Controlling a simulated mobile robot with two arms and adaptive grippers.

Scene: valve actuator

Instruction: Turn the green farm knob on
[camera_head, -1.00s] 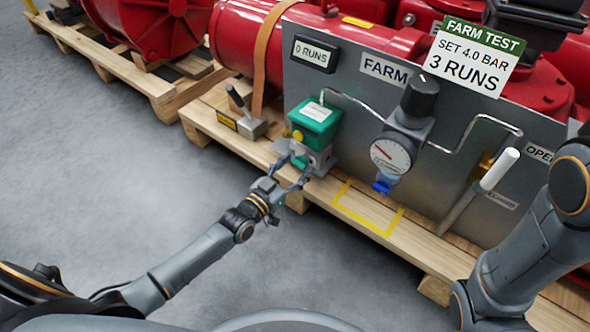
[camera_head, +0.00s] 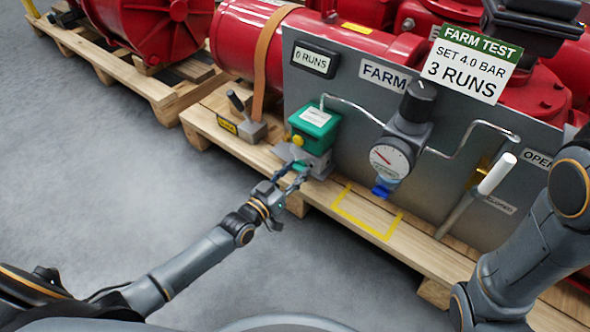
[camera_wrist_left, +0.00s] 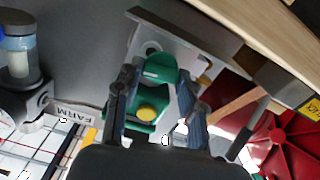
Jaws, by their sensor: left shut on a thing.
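The green knob (camera_head: 301,165) sits low on the front of a grey valve block below a green box (camera_head: 315,122) with a yellow button. My left gripper (camera_head: 296,174) is at the knob, its fingers closed in on it from both sides. The left wrist view shows the green knob (camera_wrist_left: 160,68) between the two fingertips (camera_wrist_left: 159,77), with the green box and yellow button (camera_wrist_left: 147,113) behind. The fingers partly cover the knob in the head view. My right arm shows at the right edge, but its gripper is out of view.
A pressure gauge (camera_head: 390,157) with a black-topped regulator (camera_head: 419,101) is right of the box on the grey panel. A white-handled lever (camera_head: 497,173) stands farther right. A small lever block (camera_head: 247,128) is at left. The wooden pallet (camera_head: 330,200) runs below; open floor lies in front.

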